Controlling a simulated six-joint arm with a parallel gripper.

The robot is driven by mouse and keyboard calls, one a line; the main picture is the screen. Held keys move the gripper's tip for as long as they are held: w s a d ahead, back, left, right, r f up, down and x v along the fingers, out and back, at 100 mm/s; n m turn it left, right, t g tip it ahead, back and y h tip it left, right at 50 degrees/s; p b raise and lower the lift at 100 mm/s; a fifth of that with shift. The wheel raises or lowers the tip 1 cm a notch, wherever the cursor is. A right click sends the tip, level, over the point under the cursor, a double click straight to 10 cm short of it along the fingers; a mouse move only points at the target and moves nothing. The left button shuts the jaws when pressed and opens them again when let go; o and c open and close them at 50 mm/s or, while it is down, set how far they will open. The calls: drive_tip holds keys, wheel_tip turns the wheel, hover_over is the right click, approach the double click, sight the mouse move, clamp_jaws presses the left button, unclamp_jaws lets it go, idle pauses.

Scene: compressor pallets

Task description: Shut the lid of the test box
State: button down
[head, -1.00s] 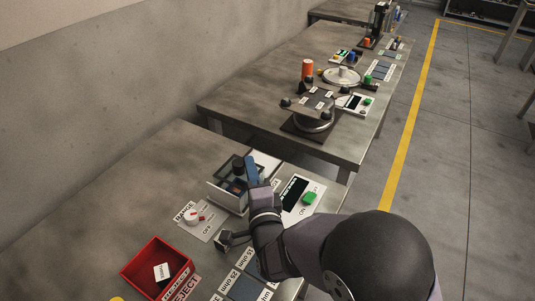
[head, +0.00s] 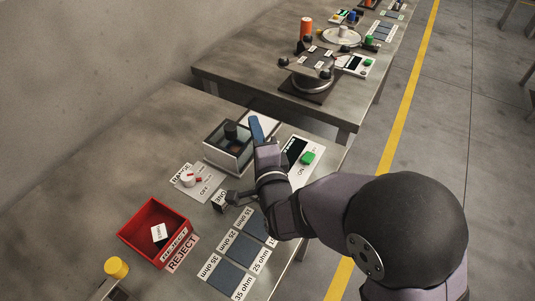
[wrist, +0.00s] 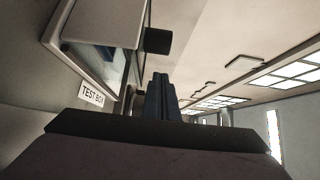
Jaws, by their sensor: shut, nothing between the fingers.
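In the wrist view the knob (wrist: 158,40) and the "TEST BOX" label (wrist: 92,93) show close by. My gripper (head: 256,128) has blue fingers, shut and empty, just right of the box. In the wrist view the fingers (wrist: 161,90) are together, apart from the knob.
A range switch panel (head: 190,181) stands left of the box, and a panel with a green button (head: 307,158) to its right. A red reject bin (head: 133,234) and ohm-labelled pads (head: 229,277) are nearer. Bare tabletop lies to the left.

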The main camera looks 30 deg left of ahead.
drive_tip(key=b+v, duration=0.1)
drive_tip(key=v, duration=0.6)
drive_tip(key=shift+d+f+b, duration=0.15)
drive_tip(key=shift+d+b, duration=0.25)
drive_tip(key=b, duration=0.2)
drive_tip(key=shift+b, duration=0.35)
drive_tip(key=shift+d+h+b, duration=0.15)
drive_tip(key=shift+h+b, duration=0.15)
drive_tip(key=shift+b, duration=0.25)
drive_tip(key=shift+d+b, duration=0.1)
drive_tip(key=shift+b, duration=0.5)
drive_tip(key=b+v, duration=0.1)
drive_tip(key=b, duration=0.3)
drive_tip(key=shift+s+d+b, duration=0.2)
drive_tip(key=shift+s+b, duration=0.1)
drive_tip(key=shift+s, duration=0.1)
